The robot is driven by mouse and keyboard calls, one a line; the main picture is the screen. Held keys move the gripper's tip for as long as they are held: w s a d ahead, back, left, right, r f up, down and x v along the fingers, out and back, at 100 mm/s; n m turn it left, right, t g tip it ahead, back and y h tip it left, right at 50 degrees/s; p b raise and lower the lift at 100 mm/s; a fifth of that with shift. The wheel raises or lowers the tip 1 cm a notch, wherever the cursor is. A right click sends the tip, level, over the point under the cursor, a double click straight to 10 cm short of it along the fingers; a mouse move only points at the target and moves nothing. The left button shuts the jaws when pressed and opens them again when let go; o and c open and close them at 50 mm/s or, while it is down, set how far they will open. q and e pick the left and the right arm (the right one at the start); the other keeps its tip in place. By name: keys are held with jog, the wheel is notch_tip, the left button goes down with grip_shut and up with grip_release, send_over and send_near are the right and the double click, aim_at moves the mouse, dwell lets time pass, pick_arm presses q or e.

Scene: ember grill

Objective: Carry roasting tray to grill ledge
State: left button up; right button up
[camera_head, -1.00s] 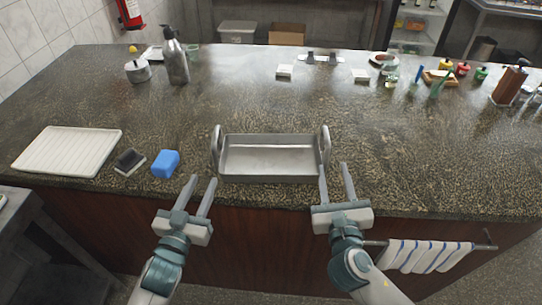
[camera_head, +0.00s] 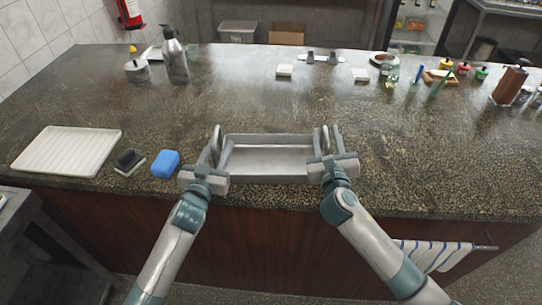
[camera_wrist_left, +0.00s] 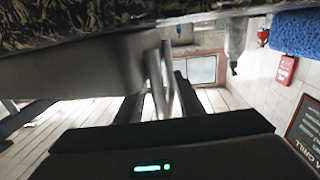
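The metal roasting tray (camera_head: 268,157) sits near the counter's front edge, with an upright loop handle at each end. In the left wrist view, its side (camera_wrist_left: 75,72) and handle (camera_wrist_left: 155,75) show close up. My left gripper (camera_head: 220,147) is at the left handle. Its fingers are open on either side of the handle, with gaps visible in the left wrist view (camera_wrist_left: 160,100). My right gripper (camera_head: 328,145) is at the right handle, its fingers apart around it. Whether its fingers touch the handle is hard to see. I cannot make out a grill ledge for certain.
A blue sponge (camera_head: 165,164), a dark brush (camera_head: 129,162) and a white ribbed board (camera_head: 67,151) lie left of the tray. A metal bottle (camera_head: 175,58) stands behind them. Small items cluster at the back right. The counter behind the tray is mostly clear.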

aim_at(217, 135)
pick_arm(q)
jog(key=shift+w+d, duration=0.1)
jog(key=shift+w, duration=0.15)
pick_arm(e)
jog(key=shift+w, duration=0.25)
pick_arm(q)
jog(key=shift+c, duration=0.3)
pick_arm(e)
jog(key=shift+c, duration=0.3)
pick_arm(q)
grip_shut()
pick_arm(e)
grip_shut()
pick_arm(q)
jog(key=shift+r, duration=0.15)
pick_arm(e)
jog(key=shift+r, duration=0.15)
